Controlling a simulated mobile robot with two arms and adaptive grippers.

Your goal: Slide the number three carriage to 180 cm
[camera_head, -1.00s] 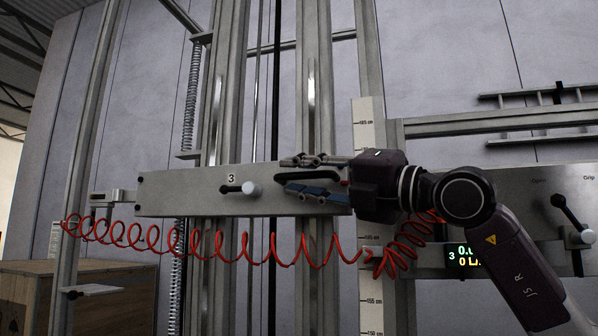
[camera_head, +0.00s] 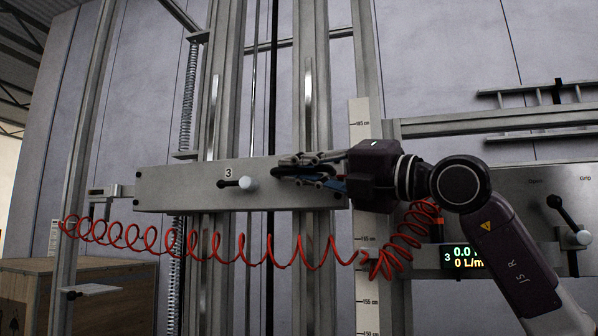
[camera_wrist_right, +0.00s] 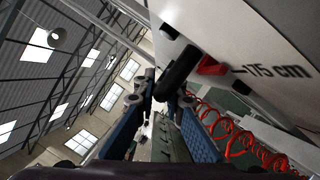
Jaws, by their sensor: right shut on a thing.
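The number three carriage (camera_head: 165,190) is a grey horizontal box on vertical rails, marked "3", with a small black lever and pale knob (camera_head: 240,184). My right gripper (camera_head: 290,170) is shut on the black handle near the carriage's right end. In the right wrist view the black handle (camera_wrist_right: 178,75) lies between the blue-padded fingers. The white scale (camera_head: 368,290) stands upright behind my gripper, which hides its middle in the head view. In the right wrist view a red pointer (camera_wrist_right: 212,66) sits at the "175 cm" mark. My left gripper is not in view.
A coiled red hose (camera_head: 250,260) hangs below the carriage. A panel (camera_head: 535,190) with a black lever and a lit display (camera_head: 465,256) stands at the right. A wooden crate (camera_head: 110,300) is at the lower left.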

